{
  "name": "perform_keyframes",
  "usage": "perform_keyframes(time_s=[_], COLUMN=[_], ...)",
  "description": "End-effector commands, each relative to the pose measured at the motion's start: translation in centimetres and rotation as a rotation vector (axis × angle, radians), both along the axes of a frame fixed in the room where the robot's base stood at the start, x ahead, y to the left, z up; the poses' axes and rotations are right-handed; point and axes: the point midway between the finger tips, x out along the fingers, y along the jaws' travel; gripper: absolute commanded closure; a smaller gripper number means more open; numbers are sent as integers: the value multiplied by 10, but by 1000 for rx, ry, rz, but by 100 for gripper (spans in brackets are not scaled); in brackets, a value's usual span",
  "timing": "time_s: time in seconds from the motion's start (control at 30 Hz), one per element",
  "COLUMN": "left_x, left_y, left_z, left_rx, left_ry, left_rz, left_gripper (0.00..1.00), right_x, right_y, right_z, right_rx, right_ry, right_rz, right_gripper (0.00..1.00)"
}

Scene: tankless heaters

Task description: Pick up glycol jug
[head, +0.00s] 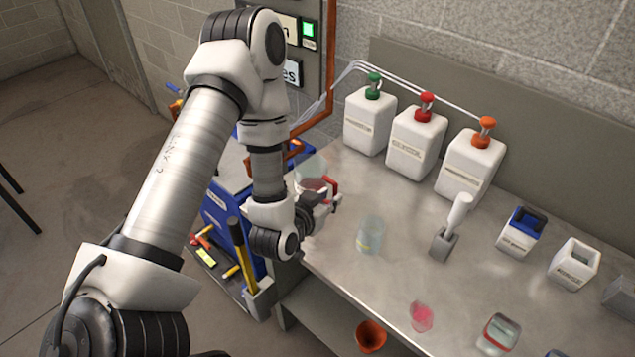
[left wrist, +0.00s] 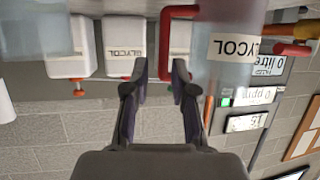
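The glycol jug (head: 311,170) is a clear vessel with a red handle, standing at the left end of the metal bench in the head view. In the left wrist view the jug (left wrist: 228,70) fills the upper right, with a GLYCOL label and its red handle (left wrist: 165,48) to the left of its body. My left gripper (head: 325,203) is beside the jug on its handle side. In the left wrist view its fingers (left wrist: 161,72) are apart, with the handle's upright bar in line with the gap; contact is not visible. My right gripper is not in view.
Three white containers with green (head: 370,122), red (head: 416,141) and orange (head: 470,165) tops stand along the wall. A clear beaker (head: 369,235) stands right of my left gripper. A scoop in a grey holder (head: 444,244) and a blue-lidded box (head: 519,235) are further right.

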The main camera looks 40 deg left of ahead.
Motion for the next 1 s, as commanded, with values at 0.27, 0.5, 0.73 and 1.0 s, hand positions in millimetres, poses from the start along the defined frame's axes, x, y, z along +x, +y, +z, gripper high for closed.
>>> perform_keyframes(time_s=[0.27,0.5,0.73,1.0], left_x=[39,40,40,40], left_y=[6,7,7,7], left_z=[-14,-16,-16,-15], left_rx=[1,0,0,0], left_ry=[1,2,1,3], left_rz=[-3,-1,-1,-1], left_gripper=[74,88,100,100], right_x=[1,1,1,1], right_y=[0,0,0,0], right_z=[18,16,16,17], right_rx=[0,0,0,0], right_ry=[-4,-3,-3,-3], right_rz=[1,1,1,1], right_gripper=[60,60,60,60])
